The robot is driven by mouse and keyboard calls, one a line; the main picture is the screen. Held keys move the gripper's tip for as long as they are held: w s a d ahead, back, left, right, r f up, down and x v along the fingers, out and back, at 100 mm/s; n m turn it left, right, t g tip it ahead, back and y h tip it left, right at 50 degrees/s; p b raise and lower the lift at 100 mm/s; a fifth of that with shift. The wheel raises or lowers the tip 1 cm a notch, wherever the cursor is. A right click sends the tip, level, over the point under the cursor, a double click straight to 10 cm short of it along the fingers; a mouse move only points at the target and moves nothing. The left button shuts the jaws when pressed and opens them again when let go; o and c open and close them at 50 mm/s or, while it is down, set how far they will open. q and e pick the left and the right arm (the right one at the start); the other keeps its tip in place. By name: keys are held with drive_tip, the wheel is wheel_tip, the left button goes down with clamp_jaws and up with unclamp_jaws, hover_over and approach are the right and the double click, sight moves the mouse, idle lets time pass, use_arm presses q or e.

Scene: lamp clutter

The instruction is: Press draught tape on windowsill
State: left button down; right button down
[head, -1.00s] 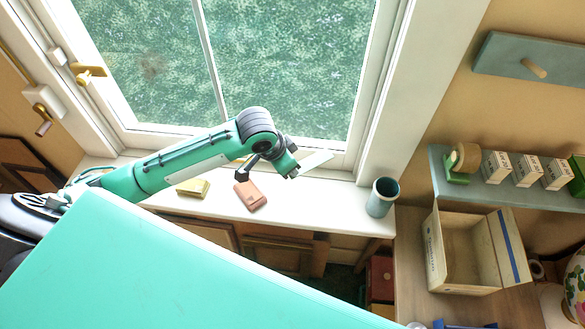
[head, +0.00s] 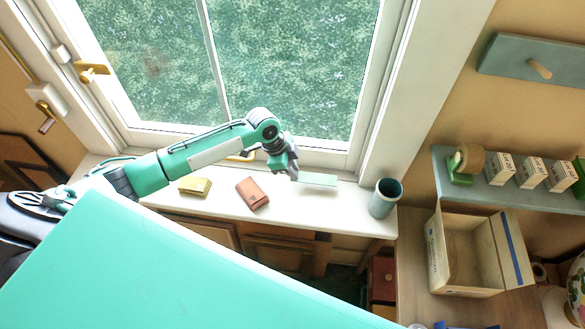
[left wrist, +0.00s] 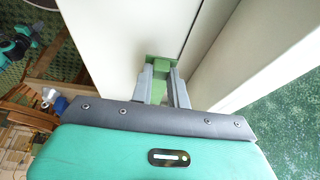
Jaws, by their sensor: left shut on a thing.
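My left gripper (head: 291,171) is above the right half of the white windowsill (head: 290,212). It is shut on a thin, flat, pale green piece (head: 318,180), which points right, low over the back of the sill. I cannot tell whether it touches the sill. In the left wrist view the gripper (left wrist: 160,76) has its two grey fingers closed on the green piece (left wrist: 156,92). I cannot make out a strip of draught tape on the sill. My right gripper is not in view.
A yellow block (head: 195,186) and a pinkish-brown block (head: 252,193) lie on the sill. A grey-blue cup (head: 384,198) stands at its right end. A tape roll (head: 469,158) in a green holder and several small boxes are on the right shelf, above an open carton (head: 436,255).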

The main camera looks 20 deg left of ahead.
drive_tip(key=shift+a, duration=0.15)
use_arm(q)
drive_tip(key=shift+r+p, duration=0.15)
drive_tip(key=shift+p, duration=0.2)
drive_tip(key=shift+f+b, duration=0.65)
drive_tip(key=shift+f, duration=0.95)
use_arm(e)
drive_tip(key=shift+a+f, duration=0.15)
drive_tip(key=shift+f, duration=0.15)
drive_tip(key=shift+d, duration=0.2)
use_arm(q)
drive_tip(key=shift+f+b, duration=0.3)
drive_tip(key=shift+f, duration=0.25)
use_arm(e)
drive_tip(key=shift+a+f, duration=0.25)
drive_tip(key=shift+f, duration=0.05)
use_arm(q)
drive_tip(key=c, duration=1.6)
unclamp_jaws()
drive_tip(key=shift+o, duration=0.2)
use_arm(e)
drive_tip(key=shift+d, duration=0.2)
